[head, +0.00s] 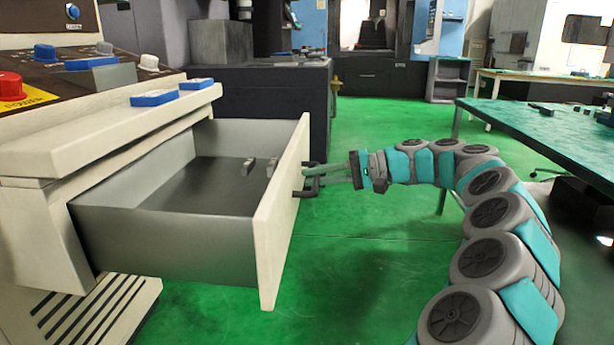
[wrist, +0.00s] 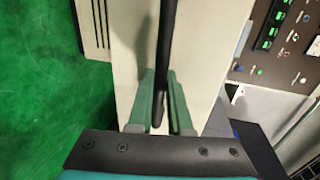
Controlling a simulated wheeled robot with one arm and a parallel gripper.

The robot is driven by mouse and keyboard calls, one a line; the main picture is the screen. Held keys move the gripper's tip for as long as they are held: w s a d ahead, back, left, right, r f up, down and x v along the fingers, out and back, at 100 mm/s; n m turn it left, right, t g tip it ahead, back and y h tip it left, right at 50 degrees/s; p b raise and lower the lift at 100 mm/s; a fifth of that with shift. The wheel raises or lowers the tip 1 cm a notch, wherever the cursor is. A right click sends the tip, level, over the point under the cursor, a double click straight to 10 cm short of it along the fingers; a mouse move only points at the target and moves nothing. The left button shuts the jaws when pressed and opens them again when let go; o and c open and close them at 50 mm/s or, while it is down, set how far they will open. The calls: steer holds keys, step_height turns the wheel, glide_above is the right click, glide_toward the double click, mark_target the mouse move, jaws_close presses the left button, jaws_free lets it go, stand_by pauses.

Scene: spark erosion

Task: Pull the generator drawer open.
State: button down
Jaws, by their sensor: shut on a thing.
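The generator drawer (head: 283,215) stands pulled well out of the cream cabinet in the head view, its grey inside showing. Its cream front also fills the middle of the wrist view (wrist: 200,60). A dark bar handle (head: 312,180) sits on the drawer front. My gripper (head: 328,173) reaches it from the right and is shut on it. In the wrist view, the dark handle (wrist: 165,60) runs between the two green fingers. Small dark items (head: 247,167) lie inside the drawer.
The cream cabinet's control panel (head: 85,65) with a red button is above the drawer. A green-topped table (head: 540,130) stands to the right, beside my arm. Green floor (head: 390,250) is clear between the drawer and my arm. Dark machinery stands behind.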

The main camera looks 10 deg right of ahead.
steer(key=shift+f, duration=0.1)
steer(key=c, duration=0.8)
jaws_free()
steer(key=shift+c, duration=0.2)
steer(key=shift+d, duration=0.15)
steer(key=v, duration=0.7)
steer(key=shift+d, duration=0.3)
steer(key=shift+s, duration=0.1)
